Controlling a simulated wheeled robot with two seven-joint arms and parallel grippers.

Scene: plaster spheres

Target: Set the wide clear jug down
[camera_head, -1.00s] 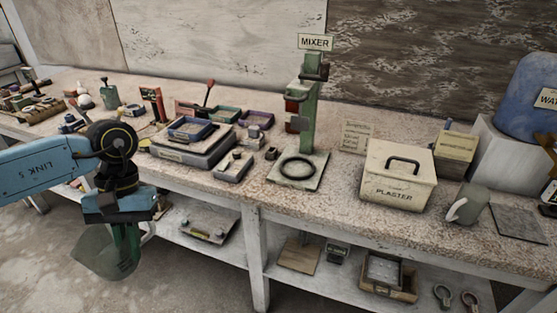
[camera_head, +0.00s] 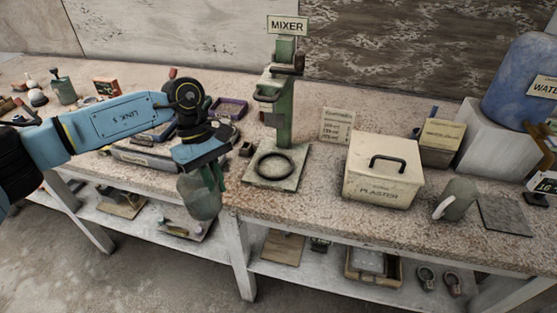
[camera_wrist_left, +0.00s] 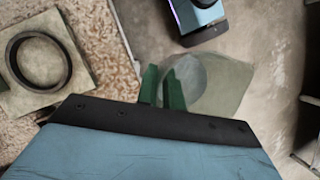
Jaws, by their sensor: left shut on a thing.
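The wide clear jug (camera_head: 199,198) is greenish and see-through. It hangs below my left gripper (camera_head: 215,175), which is shut on it. In the head view it shows in front of the bench's front edge, left of the mixer. The left wrist view shows the jug (camera_wrist_left: 222,82) right of the green fingers (camera_wrist_left: 164,88), with floor behind it. My fingers and wrist hide part of the jug. The mixer (camera_head: 284,95) is a green stand with a dark ring (camera_head: 274,166) on its base plate (camera_head: 287,182). My right gripper is not in view.
A plaster box (camera_head: 383,180), a grey-green jug with a pale handle (camera_head: 460,198) and a dark flat plate (camera_head: 505,214) are on the bench (camera_head: 310,205) to the right. Trays and tools crowd its left part. A lower shelf (camera_head: 215,240) holds several items.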

